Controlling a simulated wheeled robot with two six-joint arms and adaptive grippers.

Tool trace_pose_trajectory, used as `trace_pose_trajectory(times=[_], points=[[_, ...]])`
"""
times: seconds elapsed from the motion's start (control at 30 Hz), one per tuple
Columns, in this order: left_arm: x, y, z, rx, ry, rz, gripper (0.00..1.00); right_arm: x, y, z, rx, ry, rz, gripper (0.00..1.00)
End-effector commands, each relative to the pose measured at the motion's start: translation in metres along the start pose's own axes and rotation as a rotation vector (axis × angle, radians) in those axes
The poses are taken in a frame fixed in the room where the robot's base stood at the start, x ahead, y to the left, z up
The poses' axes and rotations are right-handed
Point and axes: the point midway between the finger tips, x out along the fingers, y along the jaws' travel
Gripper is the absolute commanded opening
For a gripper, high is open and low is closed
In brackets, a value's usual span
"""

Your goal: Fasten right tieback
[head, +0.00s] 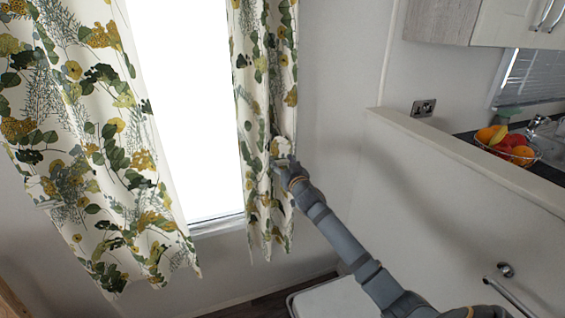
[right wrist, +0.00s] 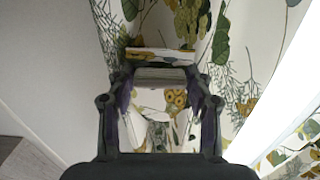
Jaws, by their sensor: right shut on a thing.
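The right curtain (head: 262,90), white with green and yellow flowers, hangs narrow and bunched beside the bright window. My right gripper (head: 283,163) is at its right edge, about midway down. In the right wrist view my gripper (right wrist: 160,78) is shut on a pale band, seemingly the right tieback (right wrist: 160,54), which lies across the curtain folds in the same print. The fingers and the print hide where the band's ends are, so I cannot tell whether it is fastened. My left gripper is not in view.
The wide left curtain (head: 95,140) hangs left of the window (head: 185,100). To the right are a half-height partition (head: 450,190), a fruit bowl (head: 522,157) on the counter and a wall socket (head: 423,107). A pale surface (head: 335,298) stands low under my right arm.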

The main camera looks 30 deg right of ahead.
Motion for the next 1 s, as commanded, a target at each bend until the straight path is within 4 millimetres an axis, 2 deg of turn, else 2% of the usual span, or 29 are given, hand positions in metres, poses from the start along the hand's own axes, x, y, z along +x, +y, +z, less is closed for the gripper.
trace_pose_trajectory(times=[0.37, 0.67, 1.0], points=[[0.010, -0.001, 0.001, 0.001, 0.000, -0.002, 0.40, 0.001, -0.009, 0.000, 0.116, 0.004, 0.000, 0.00], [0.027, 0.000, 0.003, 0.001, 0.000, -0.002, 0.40, 0.001, -0.028, -0.004, 0.376, 0.004, 0.000, 0.00], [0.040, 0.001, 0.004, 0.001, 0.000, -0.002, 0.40, 0.001, -0.049, -0.018, 0.700, 0.005, -0.002, 0.00]])
